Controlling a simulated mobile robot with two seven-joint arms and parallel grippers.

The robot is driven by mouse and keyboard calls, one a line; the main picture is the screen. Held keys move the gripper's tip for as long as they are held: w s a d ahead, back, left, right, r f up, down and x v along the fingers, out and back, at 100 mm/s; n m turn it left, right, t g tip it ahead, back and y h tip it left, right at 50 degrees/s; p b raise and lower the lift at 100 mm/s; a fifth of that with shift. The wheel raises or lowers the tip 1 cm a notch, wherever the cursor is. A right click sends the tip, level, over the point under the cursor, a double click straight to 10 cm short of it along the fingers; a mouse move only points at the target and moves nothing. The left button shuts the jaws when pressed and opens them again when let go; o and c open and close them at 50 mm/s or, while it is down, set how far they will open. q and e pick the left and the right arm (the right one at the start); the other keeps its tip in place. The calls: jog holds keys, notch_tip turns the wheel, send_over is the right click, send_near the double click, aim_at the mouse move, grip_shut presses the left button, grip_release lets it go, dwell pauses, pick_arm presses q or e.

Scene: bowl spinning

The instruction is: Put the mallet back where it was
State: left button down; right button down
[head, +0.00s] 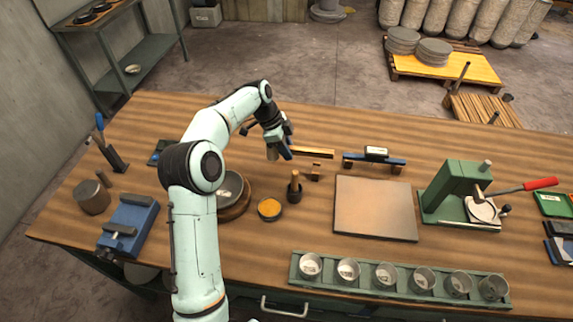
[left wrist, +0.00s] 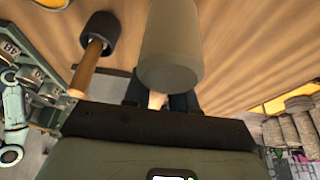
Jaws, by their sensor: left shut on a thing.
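My left gripper (head: 279,141) is above the middle of the workbench. It is shut on the short wooden handle of the mallet, which shows between its dark fingers (left wrist: 158,102) in the left wrist view. The mallet's pale grey cylindrical head (left wrist: 170,45) sticks out beyond the fingers; in the head view the mallet (head: 272,153) is small and partly hidden by the gripper. A dark-headed tool with an upright wooden handle (head: 295,182) stands just below and right of the gripper; it also shows in the left wrist view (left wrist: 92,60). My right gripper is not in view.
A bowl (head: 232,184) on a wooden disc is partly hidden by my left arm. A small dish of orange stuff (head: 270,208), a small wooden stand (head: 315,171) and a square board (head: 376,208) are nearby. A green press (head: 462,195) stands at the right. Several cups sit in a rack (head: 400,291) in front.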

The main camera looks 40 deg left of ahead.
pick_arm(q)
jog(key=shift+w+f, duration=0.15)
jog(key=shift+f, duration=3.15)
jog(key=shift+f, duration=0.15)
jog(key=c, duration=0.9)
grip_release()
jog(key=shift+f, duration=0.1)
